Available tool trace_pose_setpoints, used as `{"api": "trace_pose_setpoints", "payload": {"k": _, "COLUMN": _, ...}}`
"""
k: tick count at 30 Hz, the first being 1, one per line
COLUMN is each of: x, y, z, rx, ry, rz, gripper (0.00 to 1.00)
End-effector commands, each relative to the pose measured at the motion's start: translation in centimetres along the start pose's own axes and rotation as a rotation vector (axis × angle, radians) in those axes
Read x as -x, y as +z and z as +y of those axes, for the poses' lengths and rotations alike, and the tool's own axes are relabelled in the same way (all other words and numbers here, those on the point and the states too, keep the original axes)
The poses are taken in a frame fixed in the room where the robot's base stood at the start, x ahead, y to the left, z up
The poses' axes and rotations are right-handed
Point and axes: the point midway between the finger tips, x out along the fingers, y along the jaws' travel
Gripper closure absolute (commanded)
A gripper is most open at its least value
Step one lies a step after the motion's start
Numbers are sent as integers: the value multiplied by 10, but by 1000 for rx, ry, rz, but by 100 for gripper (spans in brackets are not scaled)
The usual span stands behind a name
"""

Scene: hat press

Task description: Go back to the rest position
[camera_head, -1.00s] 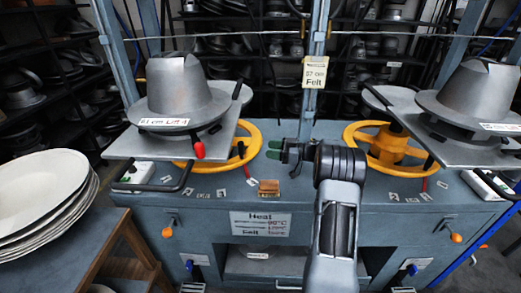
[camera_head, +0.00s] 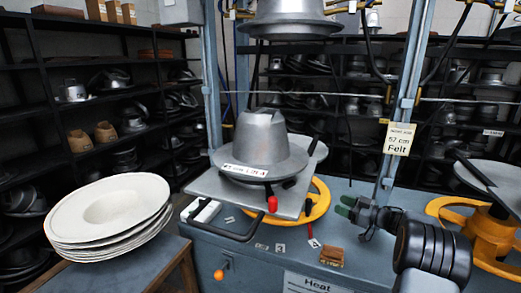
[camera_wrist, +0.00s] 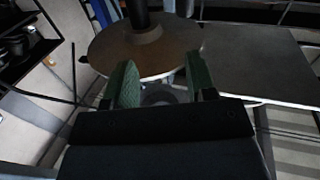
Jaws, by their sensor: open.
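My gripper (camera_head: 350,206) is in the head view at the right of the middle, over the back of the blue-grey press bench. In the wrist view its two green fingers (camera_wrist: 160,88) stand apart with nothing between them. Past the fingers, the wrist view shows a round brown plate (camera_wrist: 120,52) on a dark post. In the head view a grey metal hat form (camera_head: 262,140) sits on the square plate (camera_head: 228,190) of the left press, left of my gripper and apart from it.
A stack of white hat-shaped felts (camera_head: 108,212) stands on a side table (camera_head: 150,255) at the left. Yellow handwheels (camera_head: 318,205) sit under the presses. A small brown block (camera_head: 332,256) lies on the bench (camera_head: 262,238). An upper metal form (camera_head: 290,18) hangs above. Dark shelves line the back.

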Motion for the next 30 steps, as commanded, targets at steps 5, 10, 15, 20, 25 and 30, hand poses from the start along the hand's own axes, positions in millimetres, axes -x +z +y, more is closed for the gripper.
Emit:
{"api": "trace_pose_setpoints", "payload": {"k": 5, "x": -36, "y": -74, "z": 11, "rx": 125, "ry": 355, "rz": -69, "gripper": 49}}
{"api": "trace_pose_setpoints", "payload": {"k": 10, "x": -34, "y": -118, "z": -7, "rx": 115, "ry": 710, "rz": -228, "gripper": 49}}
{"api": "trace_pose_setpoints", "payload": {"k": 15, "x": -6, "y": -124, "z": -68, "rx": -33, "ry": 934, "rz": -473, "gripper": 49}}
{"api": "trace_pose_setpoints", "payload": {"k": 20, "x": 26, "y": -102, "z": -157, "rx": -241, "ry": 969, "rz": -747, "gripper": 49}}
{"api": "trace_pose_setpoints", "payload": {"k": 25, "x": 52, "y": -76, "z": -250, "rx": -433, "ry": 863, "rz": -989, "gripper": 49}}
{"api": "trace_pose_setpoints", "payload": {"k": 30, "x": 66, "y": -63, "z": -310, "rx": -542, "ry": 744, "rz": -1128, "gripper": 49}}
